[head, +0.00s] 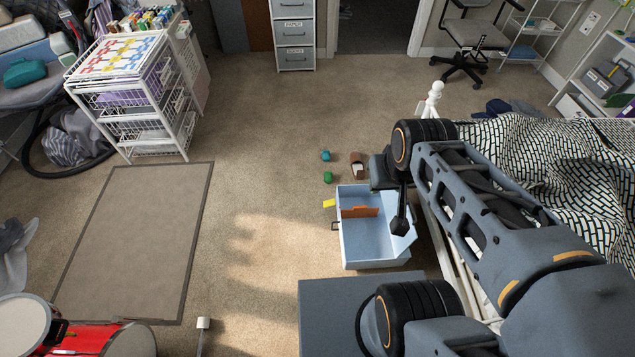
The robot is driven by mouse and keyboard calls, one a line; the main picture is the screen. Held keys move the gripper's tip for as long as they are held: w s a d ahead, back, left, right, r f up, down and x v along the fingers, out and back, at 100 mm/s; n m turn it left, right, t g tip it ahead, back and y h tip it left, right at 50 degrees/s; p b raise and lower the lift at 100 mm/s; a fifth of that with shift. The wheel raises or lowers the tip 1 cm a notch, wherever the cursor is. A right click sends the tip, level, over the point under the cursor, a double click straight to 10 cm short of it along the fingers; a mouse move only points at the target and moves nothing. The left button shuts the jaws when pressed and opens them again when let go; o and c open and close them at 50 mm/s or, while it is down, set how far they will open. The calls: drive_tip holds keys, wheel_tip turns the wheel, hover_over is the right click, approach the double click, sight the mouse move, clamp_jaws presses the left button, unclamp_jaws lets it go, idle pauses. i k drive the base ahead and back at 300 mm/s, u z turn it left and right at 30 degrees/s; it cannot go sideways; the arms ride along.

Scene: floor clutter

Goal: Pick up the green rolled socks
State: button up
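A small green roll (328,177), which looks like the green rolled socks, lies on the carpet just beyond the light blue bin (375,259). A similar blue roll (325,155) lies a little farther back. My gripper (401,222) hangs down over the right side of the bin, to the right of the green roll and nearer to me, clear of it. Only a dark narrow part of the gripper shows, so its opening and anything between its fingers cannot be made out. My arm hides part of the bin's right side.
A brown and white item (357,165) lies right of the rolls. A bed (560,165) bounds the right. Carpet left of the rolls is free, up to a wire basket rack (130,130).

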sight(327, 176)
drive_tip(key=u, duration=1.35)
drive_tip(key=i, duration=1.85)
drive_tip(key=z, duration=1.1)
drive_tip(key=i, duration=4.3)
drive_tip(key=z, duration=5.15)
drive_tip(key=i, duration=0.2)
drive_tip(key=u, duration=0.3)
